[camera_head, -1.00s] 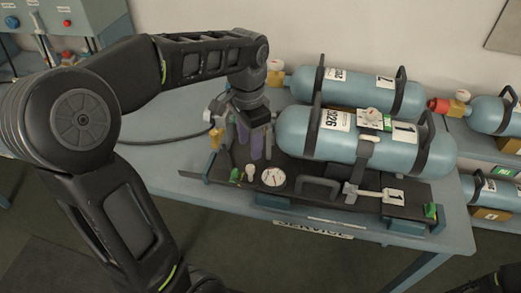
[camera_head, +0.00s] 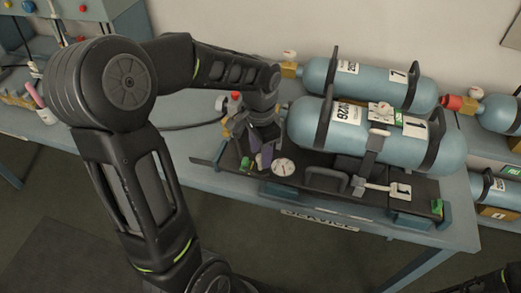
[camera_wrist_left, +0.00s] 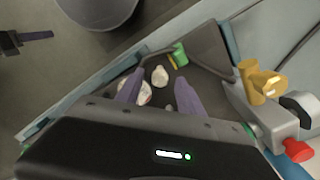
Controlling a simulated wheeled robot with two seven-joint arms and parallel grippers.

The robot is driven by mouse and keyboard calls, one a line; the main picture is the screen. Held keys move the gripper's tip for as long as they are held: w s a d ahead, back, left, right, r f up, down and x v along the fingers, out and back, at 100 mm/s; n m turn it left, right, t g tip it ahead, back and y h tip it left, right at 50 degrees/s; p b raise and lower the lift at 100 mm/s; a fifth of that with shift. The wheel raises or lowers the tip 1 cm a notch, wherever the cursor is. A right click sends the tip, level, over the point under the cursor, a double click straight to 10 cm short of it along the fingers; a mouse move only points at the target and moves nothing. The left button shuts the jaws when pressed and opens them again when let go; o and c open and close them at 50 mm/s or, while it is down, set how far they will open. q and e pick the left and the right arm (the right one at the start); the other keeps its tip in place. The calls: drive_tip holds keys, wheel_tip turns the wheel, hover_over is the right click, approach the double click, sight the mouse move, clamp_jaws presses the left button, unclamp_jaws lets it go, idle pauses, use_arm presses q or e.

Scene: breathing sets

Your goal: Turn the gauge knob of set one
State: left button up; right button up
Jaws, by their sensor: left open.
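Set one is a blue-grey cylinder (camera_head: 375,138) labelled 1, strapped along a dark backplate (camera_head: 340,163) on the table. Its white round gauge (camera_head: 283,167) sits at the plate's near left. My left gripper (camera_head: 262,158) is open above the plate, just left of the gauge. In the left wrist view its purple fingers (camera_wrist_left: 160,78) point at a small cream knob (camera_wrist_left: 160,75), which shows between the tips. The gauge face (camera_wrist_left: 146,96) is partly hidden behind one finger there. I cannot tell whether the fingers touch the knob.
A green tag (camera_wrist_left: 180,52) lies close to the knob. Brass and grey valve fittings with a red knob (camera_wrist_left: 297,150) stand beside the gripper. A second cylinder (camera_head: 365,82) lies behind set one. A carry handle (camera_head: 325,180) is right of the gauge.

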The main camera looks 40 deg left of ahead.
use_arm(q)
drive_tip(key=shift+f, duration=0.15)
drive_tip(key=shift+c, duration=0.5)
clamp_jaws()
